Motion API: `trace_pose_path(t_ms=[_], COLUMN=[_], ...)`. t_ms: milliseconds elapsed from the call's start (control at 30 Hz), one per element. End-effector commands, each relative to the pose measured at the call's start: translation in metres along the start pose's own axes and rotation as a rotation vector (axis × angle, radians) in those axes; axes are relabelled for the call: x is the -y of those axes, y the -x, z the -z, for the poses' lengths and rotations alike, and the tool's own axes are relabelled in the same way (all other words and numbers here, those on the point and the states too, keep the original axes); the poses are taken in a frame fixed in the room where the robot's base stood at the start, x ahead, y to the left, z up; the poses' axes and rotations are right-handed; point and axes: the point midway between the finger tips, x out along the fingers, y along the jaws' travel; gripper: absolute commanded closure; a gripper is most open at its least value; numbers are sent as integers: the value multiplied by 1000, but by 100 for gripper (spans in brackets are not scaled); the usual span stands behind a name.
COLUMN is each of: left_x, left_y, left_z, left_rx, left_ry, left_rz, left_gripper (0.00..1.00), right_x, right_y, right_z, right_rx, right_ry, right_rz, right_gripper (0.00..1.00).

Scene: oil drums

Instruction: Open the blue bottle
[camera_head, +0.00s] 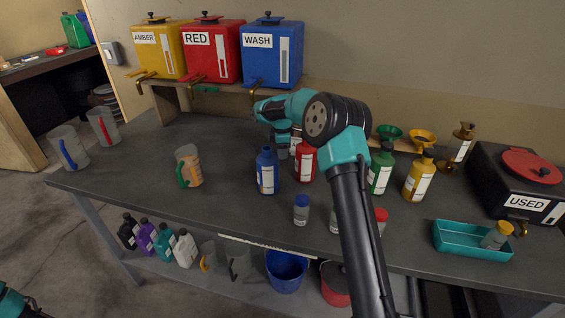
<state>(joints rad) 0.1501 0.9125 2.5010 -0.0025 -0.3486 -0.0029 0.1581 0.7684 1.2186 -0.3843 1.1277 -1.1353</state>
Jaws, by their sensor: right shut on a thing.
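The blue bottle (266,175) stands upright on the dark workbench, left of centre, with a white label on its front. Its top looks narrow and blue; I cannot tell whether a cap sits on it. My right arm reaches over from the right, and my right gripper (284,148) points down just right of the blue bottle's top, in front of the wall. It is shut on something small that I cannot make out. The red bottle (306,166) stands close on its right. Only a teal piece of my left arm shows at the bottom left corner; its gripper is out of view.
A small blue-capped jar (301,211) stands in front. Green (381,172) and yellow (419,179) bottles stand right of my arm. A teal tray (450,240) and the black USED box (512,180) are at the right. The bench left of the jug (192,166) has free room.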

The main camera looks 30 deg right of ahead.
Motion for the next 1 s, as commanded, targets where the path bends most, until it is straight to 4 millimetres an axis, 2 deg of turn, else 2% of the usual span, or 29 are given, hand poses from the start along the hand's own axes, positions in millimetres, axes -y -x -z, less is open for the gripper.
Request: trace_pose_path(t_ms=[333, 700, 1000], left_x=[0, 0, 0], left_y=[0, 0, 0], left_z=[0, 0, 0], left_rx=[0, 0, 0], left_ry=[0, 0, 0], left_rz=[0, 0, 0], left_gripper=[0, 0, 0], right_x=[0, 0, 0], right_y=[-4, -49, -51], right_z=[0, 0, 0], right_rx=[0, 1, 0], right_ry=[0, 0, 0], right_rz=[0, 1, -1], right_gripper=[89, 89, 89])
